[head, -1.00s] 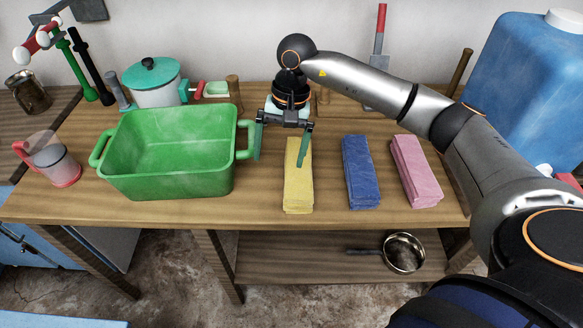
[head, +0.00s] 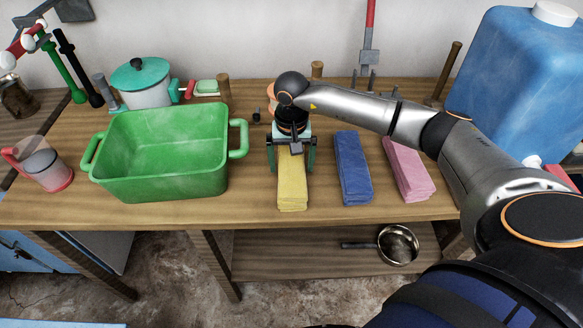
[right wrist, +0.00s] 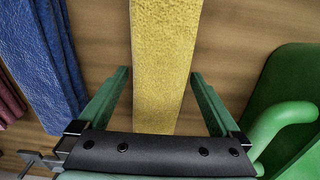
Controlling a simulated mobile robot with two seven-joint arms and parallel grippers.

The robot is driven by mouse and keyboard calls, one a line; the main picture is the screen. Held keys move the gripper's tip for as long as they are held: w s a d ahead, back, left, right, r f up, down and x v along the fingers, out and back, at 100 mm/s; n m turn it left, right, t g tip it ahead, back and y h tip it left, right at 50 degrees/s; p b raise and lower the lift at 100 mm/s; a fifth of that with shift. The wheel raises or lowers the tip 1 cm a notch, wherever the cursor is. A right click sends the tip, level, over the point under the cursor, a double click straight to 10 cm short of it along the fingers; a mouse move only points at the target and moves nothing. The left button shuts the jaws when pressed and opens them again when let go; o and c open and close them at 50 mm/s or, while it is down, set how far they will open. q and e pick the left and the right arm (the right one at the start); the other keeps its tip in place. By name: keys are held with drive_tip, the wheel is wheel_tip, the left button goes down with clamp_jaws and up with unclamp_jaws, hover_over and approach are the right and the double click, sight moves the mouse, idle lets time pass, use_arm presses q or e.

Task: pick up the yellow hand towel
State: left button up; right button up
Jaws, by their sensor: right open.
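The yellow hand towel (head: 292,192) lies folded in a long strip on the wooden table, to the right of the green tub. My right gripper (head: 293,168) is open above the towel's far part, with one finger on each side of it. In the right wrist view the yellow towel (right wrist: 162,70) runs between the two green fingers (right wrist: 160,88), with a gap on both sides. The gripper hides the towel's far end in the head view. My left gripper is not in view.
A blue towel (head: 353,170) and a pink towel (head: 408,170) lie to the right. The green tub (head: 160,188) stands close on the left, its handle (head: 238,140) near my gripper. A pot (head: 147,88) and a blue water container (head: 515,80) stand further back.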

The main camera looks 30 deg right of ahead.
drive_tip(key=shift+f, duration=0.85)
drive_tip(key=shift+c, duration=0.2)
drive_tip(key=c, duration=1.2)
drive_tip(key=shift+r, duration=0.15)
drive_tip(key=shift+c, duration=0.2)
